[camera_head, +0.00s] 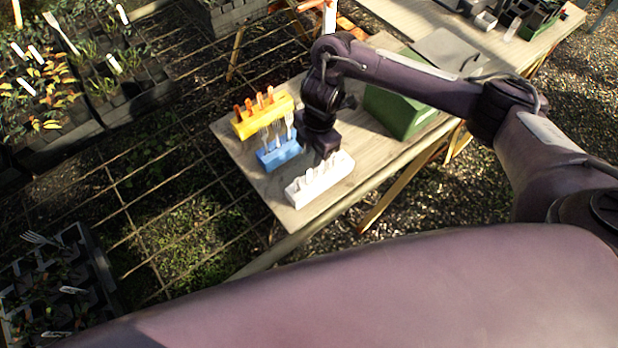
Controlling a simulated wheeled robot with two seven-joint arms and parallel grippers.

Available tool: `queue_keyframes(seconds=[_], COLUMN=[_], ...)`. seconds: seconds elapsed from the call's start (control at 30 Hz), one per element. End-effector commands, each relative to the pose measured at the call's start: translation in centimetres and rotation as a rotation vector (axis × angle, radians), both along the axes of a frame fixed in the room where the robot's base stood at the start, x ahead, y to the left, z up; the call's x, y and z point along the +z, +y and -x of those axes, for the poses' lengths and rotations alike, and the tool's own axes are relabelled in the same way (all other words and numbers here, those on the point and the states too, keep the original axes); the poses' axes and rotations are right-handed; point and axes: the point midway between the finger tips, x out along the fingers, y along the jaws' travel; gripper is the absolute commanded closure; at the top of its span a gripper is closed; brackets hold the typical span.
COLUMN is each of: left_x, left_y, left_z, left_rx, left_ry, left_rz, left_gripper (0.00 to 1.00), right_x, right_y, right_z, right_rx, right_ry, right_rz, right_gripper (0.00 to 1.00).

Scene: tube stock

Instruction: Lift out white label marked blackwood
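A white block (325,184) stands near the front edge of the wooden table, with several white labels (309,176) upright in it. Any writing on the labels is too small to read, so I cannot tell which is marked blackwood. My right gripper (322,157) points down at the back of the white block, close to the labels. Its fingertips are dark and partly hidden, and I cannot tell whether they are apart or touching a label. My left gripper is not in view.
A blue block (279,155) with pale forks or labels and a yellow block (263,119) with orange-handled tools stand behind the white one. A green box (392,112) is right of my gripper. Bare tabletop (240,152) lies left. Plant trays (130,95) stand far left.

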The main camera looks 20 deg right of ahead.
Motion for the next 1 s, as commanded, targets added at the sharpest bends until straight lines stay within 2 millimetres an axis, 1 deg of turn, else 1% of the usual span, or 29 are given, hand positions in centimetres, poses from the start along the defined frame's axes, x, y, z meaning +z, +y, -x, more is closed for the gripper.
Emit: queue_keyframes(seconds=[0.03, 0.1, 0.27, 0.4, 0.5, 0.63, 0.83, 0.87, 1.0], left_x=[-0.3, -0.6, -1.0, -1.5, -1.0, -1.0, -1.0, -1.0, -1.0], left_y=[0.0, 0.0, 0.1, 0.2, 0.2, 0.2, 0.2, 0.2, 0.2], left_z=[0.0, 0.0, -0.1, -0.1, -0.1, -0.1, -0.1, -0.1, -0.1], left_rx=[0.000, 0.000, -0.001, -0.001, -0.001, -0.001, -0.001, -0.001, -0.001], left_ry=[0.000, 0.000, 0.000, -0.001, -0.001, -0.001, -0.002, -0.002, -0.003], left_rz=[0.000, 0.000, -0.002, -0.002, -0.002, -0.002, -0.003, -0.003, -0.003], left_gripper=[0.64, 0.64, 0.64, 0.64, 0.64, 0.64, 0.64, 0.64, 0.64], right_x=[-0.8, -1.6, -3.3, -5.5, -6.4, -7.3, -7.4, -7.4, -7.4], right_y=[0.1, 0.3, 0.5, 0.8, 0.9, 1.0, 1.0, 1.0, 1.0], right_z=[0.2, 0.3, 0.4, 0.7, 0.7, 0.6, 0.6, 0.6, 0.6], right_rx=[0.001, 0.001, 0.000, 0.000, 0.001, 0.002, 0.003, 0.003, 0.003], right_ry=[0.005, 0.006, 0.004, 0.007, 0.003, 0.000, -0.001, -0.001, -0.002], right_rz=[0.001, -0.002, -0.004, -0.004, -0.001, -0.001, -0.001, -0.001, -0.002], right_gripper=[0.72, 0.72, 0.72, 0.72, 0.72, 0.72, 0.72, 0.75, 0.93])
